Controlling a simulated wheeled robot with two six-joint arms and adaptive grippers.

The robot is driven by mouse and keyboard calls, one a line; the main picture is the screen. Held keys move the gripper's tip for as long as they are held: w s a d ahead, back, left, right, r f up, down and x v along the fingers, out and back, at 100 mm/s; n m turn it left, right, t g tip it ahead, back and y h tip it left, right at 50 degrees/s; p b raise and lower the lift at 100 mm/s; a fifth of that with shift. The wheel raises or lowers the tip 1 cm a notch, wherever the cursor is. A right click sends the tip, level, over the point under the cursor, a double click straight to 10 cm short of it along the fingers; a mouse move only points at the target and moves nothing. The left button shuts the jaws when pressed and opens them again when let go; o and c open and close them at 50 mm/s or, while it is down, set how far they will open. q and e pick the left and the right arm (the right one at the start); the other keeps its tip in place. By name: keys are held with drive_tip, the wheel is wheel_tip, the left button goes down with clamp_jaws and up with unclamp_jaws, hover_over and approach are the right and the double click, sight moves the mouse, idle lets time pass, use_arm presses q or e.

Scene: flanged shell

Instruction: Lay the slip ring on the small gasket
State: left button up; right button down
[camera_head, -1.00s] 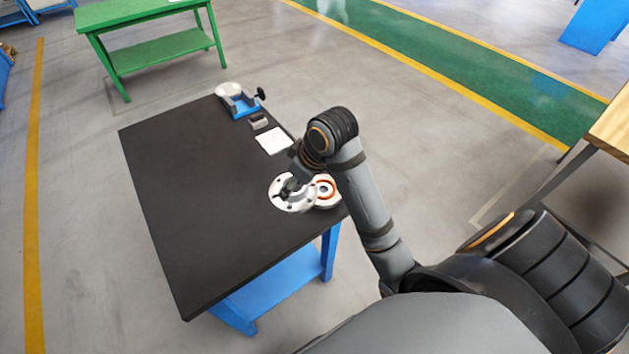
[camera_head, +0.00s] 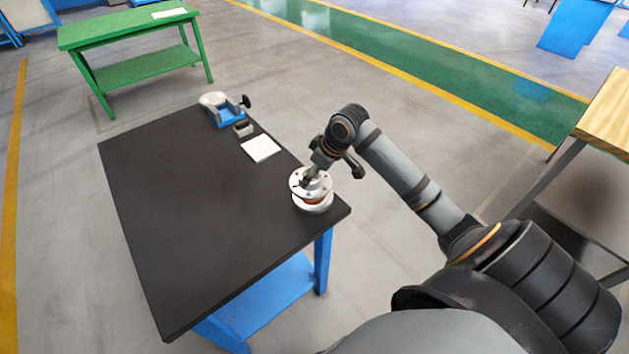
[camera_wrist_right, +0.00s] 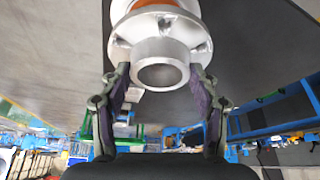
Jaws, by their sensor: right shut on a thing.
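The slip ring (camera_head: 297,184) is a pale flanged disc with bolt holes and a short silver collar. My right gripper (camera_head: 309,176) is shut on it by the collar. In the right wrist view, the fingers (camera_wrist_right: 160,82) are on both sides of the collar, and the slip ring's flange (camera_wrist_right: 128,27) is beyond them. The small gasket (camera_head: 317,201) is orange and lies on a white flanged part (camera_head: 314,209) near the table's near right corner. The slip ring is over the gasket and hides most of it. I cannot tell whether they touch. My left gripper is not in view.
The black tabletop (camera_head: 200,220) is mostly clear. A blue and white fixture (camera_head: 228,113), a small grey block (camera_head: 243,129) and a white card (camera_head: 260,148) are along its far right edge. A green bench (camera_head: 130,40) stands behind.

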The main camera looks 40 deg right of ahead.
sight(315, 181)
drive_tip(key=shift+d+f, duration=0.15)
drive_tip(key=shift+w+d+f, duration=0.1)
drive_tip(key=shift+d+f, duration=0.1)
drive_tip(key=shift+f, duration=1.55)
drive_tip(key=shift+f, duration=0.1)
drive_tip(key=shift+c, duration=1.7)
unclamp_jaws()
drive_tip(key=p+v, duration=0.2)
drive_tip(key=v, duration=0.9)
drive_tip(key=shift+s+r+p, duration=0.25)
drive_tip(key=shift+r+p, duration=0.3)
